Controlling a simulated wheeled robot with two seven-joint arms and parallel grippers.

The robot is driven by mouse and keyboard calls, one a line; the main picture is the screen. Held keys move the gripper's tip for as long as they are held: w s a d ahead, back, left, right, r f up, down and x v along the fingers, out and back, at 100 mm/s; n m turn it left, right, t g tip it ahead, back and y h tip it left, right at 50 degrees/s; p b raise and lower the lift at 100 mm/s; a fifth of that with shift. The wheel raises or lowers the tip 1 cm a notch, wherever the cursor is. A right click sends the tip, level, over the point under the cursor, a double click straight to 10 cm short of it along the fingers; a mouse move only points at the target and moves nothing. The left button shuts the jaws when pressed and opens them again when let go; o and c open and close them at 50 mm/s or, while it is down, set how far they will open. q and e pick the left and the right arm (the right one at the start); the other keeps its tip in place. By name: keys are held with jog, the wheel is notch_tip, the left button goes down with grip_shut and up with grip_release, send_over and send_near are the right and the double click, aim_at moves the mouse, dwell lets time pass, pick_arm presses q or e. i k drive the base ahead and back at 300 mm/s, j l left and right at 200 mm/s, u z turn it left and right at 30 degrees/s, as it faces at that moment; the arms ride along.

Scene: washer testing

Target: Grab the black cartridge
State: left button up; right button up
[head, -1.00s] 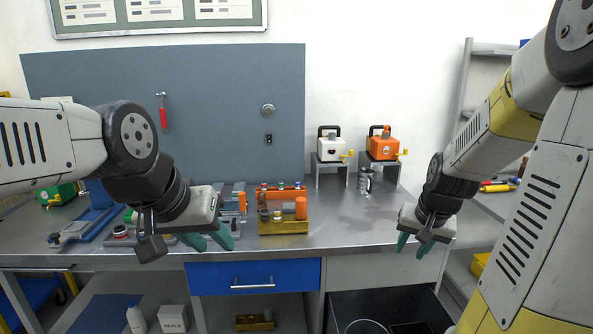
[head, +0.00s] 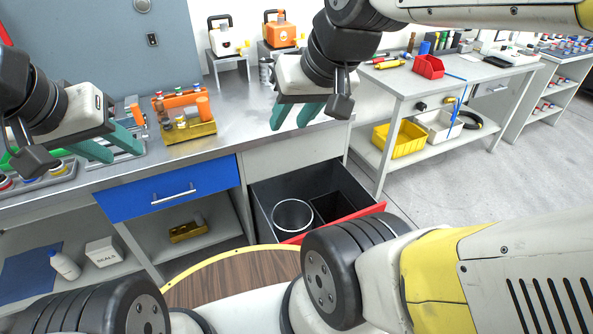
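I cannot clearly make out a black cartridge. A small dark cylinder (head: 166,122) stands at the left end of a brass-coloured block (head: 191,134) on the bench, among other small cylinders and a taller orange cylinder (head: 204,108). It is too small to identify. My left gripper (head: 128,155) is open and empty, left of the block near the bench's front edge. My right gripper (head: 289,125) is open and empty, to the right of the block, above the bench's right part.
An open drawer (head: 262,211) below the bench holds a white-rimmed round container (head: 292,216) and a dark square bin. A blue drawer (head: 165,190) is shut. A side table (head: 455,75) carries a red bin (head: 428,67). Floor to the right is clear.

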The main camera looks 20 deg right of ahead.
aim_at(166, 121)
jog(key=z, duration=1.2)
jog(key=u, duration=1.55)
jog(key=i+j+z, duration=0.1)
jog(key=i+j, duration=0.85)
jog(key=j, duration=0.25)
jog(key=z, duration=0.05)
